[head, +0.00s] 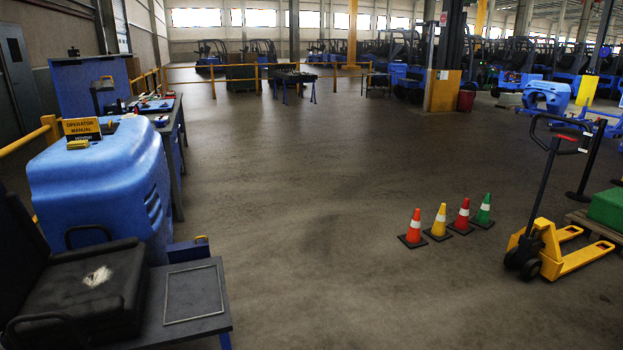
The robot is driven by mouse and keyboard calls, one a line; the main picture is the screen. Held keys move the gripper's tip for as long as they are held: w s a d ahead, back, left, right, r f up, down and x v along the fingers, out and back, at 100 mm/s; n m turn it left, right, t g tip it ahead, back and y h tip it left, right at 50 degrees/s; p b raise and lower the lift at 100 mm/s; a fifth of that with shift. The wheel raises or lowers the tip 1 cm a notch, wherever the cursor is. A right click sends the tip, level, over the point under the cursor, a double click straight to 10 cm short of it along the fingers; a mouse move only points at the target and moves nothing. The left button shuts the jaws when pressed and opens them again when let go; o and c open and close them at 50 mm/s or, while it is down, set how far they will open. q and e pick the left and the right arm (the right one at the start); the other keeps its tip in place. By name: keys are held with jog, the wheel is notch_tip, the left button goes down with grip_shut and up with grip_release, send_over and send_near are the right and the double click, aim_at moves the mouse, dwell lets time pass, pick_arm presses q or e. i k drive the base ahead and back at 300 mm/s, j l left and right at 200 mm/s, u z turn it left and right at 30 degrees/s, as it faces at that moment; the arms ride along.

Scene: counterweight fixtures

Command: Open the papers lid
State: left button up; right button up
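A big rounded blue counterweight (100,185) stands at the left. A small yellow object (78,144) lies in front of this plate. I cannot tell which part is the papers lid, or whether it is open or shut. Neither of my grippers is in view.
A torn black seat (85,285) and a dark table (195,295) with a thin rectangular frame are at the lower left. Several cones (439,222) stand mid-floor. A yellow pallet jack (545,250) is at the right. The central floor (300,170) is clear.

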aim_at(196, 244)
jog(key=i+l+z, duration=0.1)
jog(key=i, duration=1)
jog(key=i+l+z, duration=0.15)
jog(key=i, duration=0.95)
jog(key=i+j+u, duration=0.1)
jog(key=i+u, duration=0.6)
jog(key=u, duration=0.2)
jog(key=i+l+u, duration=0.15)
jog(key=i+u, duration=0.3)
jog(key=i+l+u, duration=0.25)
jog(key=u, duration=0.15)
jog(key=i+l+u, duration=0.3)
jog(key=u, duration=0.15)
jog(key=i+l+u, duration=0.15)
jog(key=i+u, duration=0.15)
jog(key=u, duration=0.15)
jog(key=i+l+u, duration=0.25)
jog(key=u, duration=0.2)
jog(key=i+l+u, duration=0.2)
jog(key=l+u, duration=0.3)
jog(key=i+l+u, duration=0.15)
jog(key=u, duration=0.3)
jog(key=k+l, duration=0.05)
jog(key=l, duration=0.05)
